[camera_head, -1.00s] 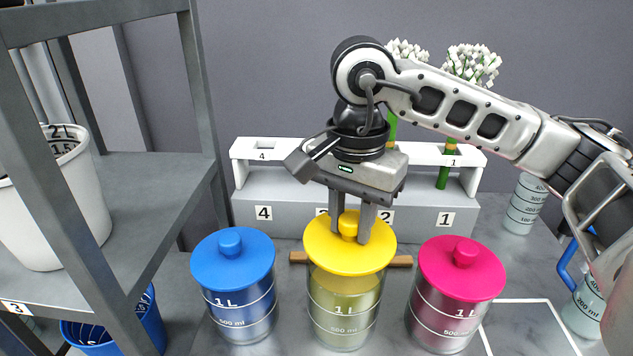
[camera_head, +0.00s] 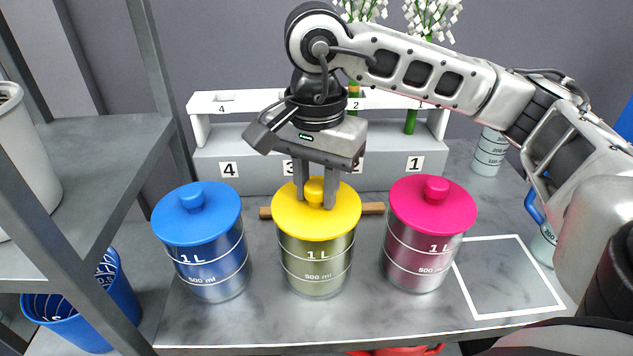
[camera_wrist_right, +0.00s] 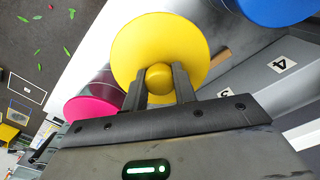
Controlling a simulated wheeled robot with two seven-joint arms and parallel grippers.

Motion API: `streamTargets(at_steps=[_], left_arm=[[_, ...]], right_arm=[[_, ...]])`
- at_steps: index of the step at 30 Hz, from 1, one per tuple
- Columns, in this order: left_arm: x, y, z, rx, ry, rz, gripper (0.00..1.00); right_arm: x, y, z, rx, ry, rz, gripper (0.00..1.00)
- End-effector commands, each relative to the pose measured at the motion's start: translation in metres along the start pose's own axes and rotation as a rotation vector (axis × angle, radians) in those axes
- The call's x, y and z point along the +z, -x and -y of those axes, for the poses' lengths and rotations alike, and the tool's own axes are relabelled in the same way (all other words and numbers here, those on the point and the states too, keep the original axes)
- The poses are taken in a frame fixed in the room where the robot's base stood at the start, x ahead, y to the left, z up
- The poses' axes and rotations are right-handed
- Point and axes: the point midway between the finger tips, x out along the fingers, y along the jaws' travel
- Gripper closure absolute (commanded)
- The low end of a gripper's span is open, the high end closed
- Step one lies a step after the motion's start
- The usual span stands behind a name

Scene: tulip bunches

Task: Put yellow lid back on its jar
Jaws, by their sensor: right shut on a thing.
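The yellow lid (camera_head: 337,220) sits on top of the middle glass jar (camera_head: 316,268), which holds a yellowish tint and is marked 1 L. The lid looks level and lined up with the jar's rim; whether it is fully seated I cannot tell. My right gripper (camera_head: 316,204) comes down from above, with its two fingers shut on the lid's round knob. In the right wrist view the yellow lid (camera_wrist_right: 140,45) fills the middle, with its knob between the fingertips (camera_wrist_right: 160,82). My left gripper is not in view.
A blue-lidded jar (camera_head: 200,215) stands to the left and a pink-lidded jar (camera_head: 432,207) to the right. Behind are a wooden stick (camera_head: 373,208) and a numbered rack (camera_head: 260,170) with white flowers. A white-outlined square (camera_head: 510,275) is bare. A grey shelf (camera_head: 80,200) stands left.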

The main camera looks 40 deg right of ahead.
Motion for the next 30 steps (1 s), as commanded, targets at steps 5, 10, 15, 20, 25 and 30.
streamTargets(at_steps=[5,10,15,20,25,30], left_arm=[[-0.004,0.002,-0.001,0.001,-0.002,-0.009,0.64],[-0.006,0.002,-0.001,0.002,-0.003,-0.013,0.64],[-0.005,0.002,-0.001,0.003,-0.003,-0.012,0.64],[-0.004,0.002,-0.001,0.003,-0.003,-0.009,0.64],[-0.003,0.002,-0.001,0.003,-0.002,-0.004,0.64],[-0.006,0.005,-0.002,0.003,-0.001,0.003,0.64]], right_arm=[[0.000,0.000,0.000,0.000,0.000,0.000,0.95],[0.000,0.000,0.000,0.000,0.000,0.000,0.47],[0.000,0.000,0.000,0.000,0.000,0.000,0.47],[0.000,0.003,0.001,-0.002,0.000,0.000,0.47],[0.000,0.025,0.001,-0.005,0.000,-0.001,0.47],[0.000,0.068,0.001,-0.006,0.000,-0.002,0.47]])
